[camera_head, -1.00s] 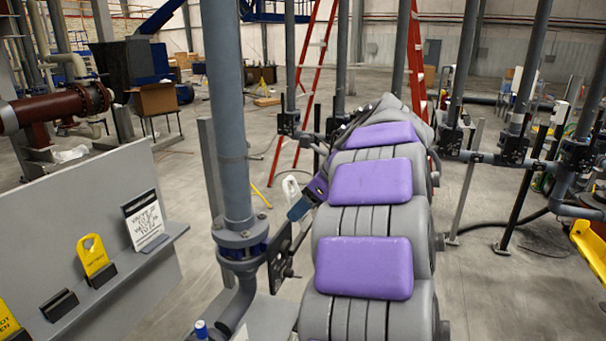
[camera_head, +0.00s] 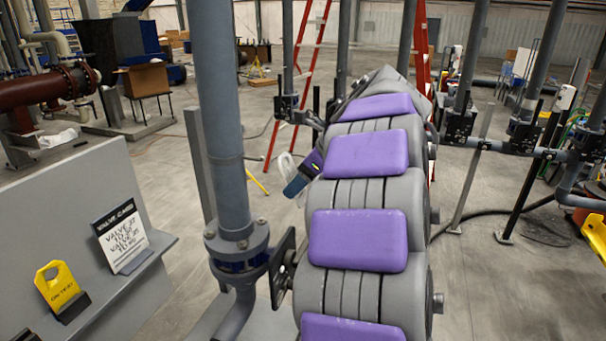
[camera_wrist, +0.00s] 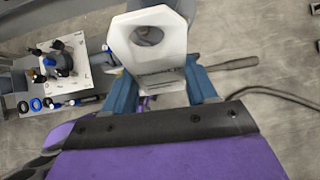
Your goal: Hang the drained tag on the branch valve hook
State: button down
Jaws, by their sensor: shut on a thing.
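A white tag (camera_wrist: 155,50) with a hole near its top is in my gripper (camera_wrist: 163,88) in the wrist view. The blue fingers are shut on its lower part, on both sides. Its small print is too blurred to read. In the head view the tag (camera_head: 286,164) shows as a small pale shape beyond the blue fingertips of my gripper (camera_head: 297,184), partly hidden by my arm. The tag is held in the air, apart from the grey vertical pipe (camera_head: 222,110). I cannot make out the branch valve hook in either view.
A grey panel with a shelf (camera_head: 60,200) stands at left, holding a "VALVE CARD" sign (camera_head: 122,235) and a yellow tag (camera_head: 60,288). A flanged pipe joint (camera_head: 238,248) stands close to my arm. A valve plate (camera_wrist: 60,65) shows at left in the wrist view.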

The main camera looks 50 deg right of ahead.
jog(key=shift+a, duration=0.1)
jog(key=w+d+f+p, duration=0.1)
jog(key=w+d, duration=0.1)
jog(key=d, duration=0.2)
jog(key=a, duration=0.1)
jog(key=w+a+p, duration=0.1)
jog(key=a, duration=0.1)
jog(key=w+a, duration=0.1)
jog(key=a, duration=0.1)
jog(key=shift+a+r, duration=0.15)
jog(key=shift+r, duration=0.1)
jog(key=shift+w+d+f+p, duration=0.15)
jog(key=shift+w+f, duration=0.15)
jog(key=shift+w, duration=0.45)
jog(key=shift+w+f+p, duration=0.1)
jog(key=shift+w+f, duration=0.2)
jog(key=shift+w, duration=0.5)
jog(key=shift+w+d+f+p, duration=0.15)
jog(key=shift+w+f, duration=0.15)
jog(key=shift+w, duration=0.45)
